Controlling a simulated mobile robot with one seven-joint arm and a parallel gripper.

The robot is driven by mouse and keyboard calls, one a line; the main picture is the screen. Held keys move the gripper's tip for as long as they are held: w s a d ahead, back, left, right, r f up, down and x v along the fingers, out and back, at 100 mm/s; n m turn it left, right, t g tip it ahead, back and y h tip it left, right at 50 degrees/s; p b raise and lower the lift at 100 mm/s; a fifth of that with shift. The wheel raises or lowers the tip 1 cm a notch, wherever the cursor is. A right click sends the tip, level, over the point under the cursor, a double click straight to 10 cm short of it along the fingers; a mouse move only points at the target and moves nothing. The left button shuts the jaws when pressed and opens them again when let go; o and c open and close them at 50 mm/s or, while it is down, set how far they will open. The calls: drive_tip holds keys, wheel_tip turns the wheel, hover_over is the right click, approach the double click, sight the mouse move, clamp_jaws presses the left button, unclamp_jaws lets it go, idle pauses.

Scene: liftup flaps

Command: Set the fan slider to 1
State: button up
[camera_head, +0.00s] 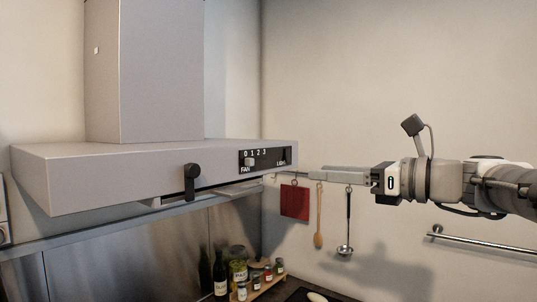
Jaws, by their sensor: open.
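The grey range hood (120,172) has a black control panel (270,155) at the right end of its front. The small pale fan slider knob (249,161) sits at the panel's left end, above the word FAN and below the numbers 0 to 3. It is near the 0 and 1 marks; I cannot tell exactly which. My gripper (303,172) comes in from the right, its long grey fingers pointing left. The fingertips appear just right of the panel, apart from the knob. My gripper is open and holds nothing visible.
A black handle (191,182) juts from the hood's front. Behind my gripper a red cloth (295,202), a wooden spoon (319,222) and a ladle (347,225) hang on the wall. Bottles and jars (238,268) stand below. A metal rail (480,244) is at right.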

sight(253, 159)
drive_tip(key=p+x, duration=0.1)
drive_tip(key=x, duration=0.4)
drive_tip(key=r+p+x, duration=0.1)
drive_tip(key=x, duration=0.5)
drive_tip(key=p+x, duration=0.1)
drive_tip(key=x, duration=0.5)
drive_tip(key=shift+w+d+r, duration=0.15)
drive_tip(key=shift+w+r, duration=0.2)
drive_tip(key=shift+w, duration=0.15)
clamp_jaws()
idle(0.6)
